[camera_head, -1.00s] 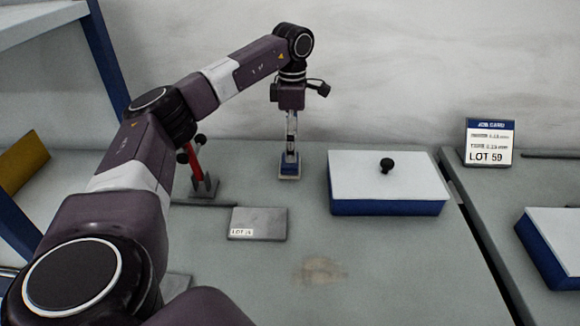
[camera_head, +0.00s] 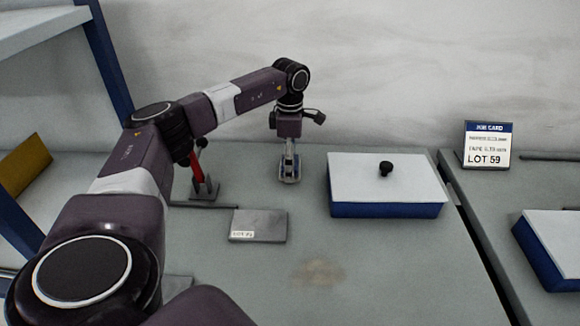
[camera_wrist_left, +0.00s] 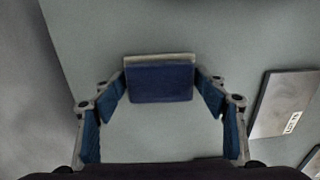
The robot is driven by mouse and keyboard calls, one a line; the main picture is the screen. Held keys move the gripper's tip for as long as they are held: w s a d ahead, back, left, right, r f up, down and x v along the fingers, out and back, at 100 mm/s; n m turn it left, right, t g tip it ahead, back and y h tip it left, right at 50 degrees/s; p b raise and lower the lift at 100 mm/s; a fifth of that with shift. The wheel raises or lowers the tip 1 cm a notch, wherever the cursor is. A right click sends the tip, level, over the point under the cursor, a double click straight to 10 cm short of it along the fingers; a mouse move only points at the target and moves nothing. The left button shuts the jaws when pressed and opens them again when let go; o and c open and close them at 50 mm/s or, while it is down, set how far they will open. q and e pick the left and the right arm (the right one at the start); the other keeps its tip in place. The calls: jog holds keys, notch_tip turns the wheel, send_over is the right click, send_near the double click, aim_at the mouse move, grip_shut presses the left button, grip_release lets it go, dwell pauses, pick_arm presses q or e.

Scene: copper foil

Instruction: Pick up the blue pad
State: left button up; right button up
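The blue pad (camera_wrist_left: 160,83), a small dark blue block with a pale strip along its far edge, is in the left wrist view between the fingertips. My left gripper (camera_head: 289,176) is at table level there, pointing down. In the wrist view, its blue-lined fingers (camera_wrist_left: 161,88) are spread, one on each side of the pad. The fingertips are very close to the pad's sides; whether they touch it I cannot tell. In the head view the gripper mostly hides the pad. My right gripper is not in view.
A blue box with a white lid and black knob (camera_head: 386,185) stands right of the gripper. A grey plate with a lot label (camera_head: 258,226) lies nearer. A red-handled tool on a stand (camera_head: 200,180) is to the left. A job card (camera_head: 488,146) stands at the right.

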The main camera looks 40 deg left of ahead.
pick_arm(q)
jog(key=c, duration=0.6)
jog(key=shift+r, duration=0.15)
notch_tip(320, 180, up, 20)
dwell(0.3)
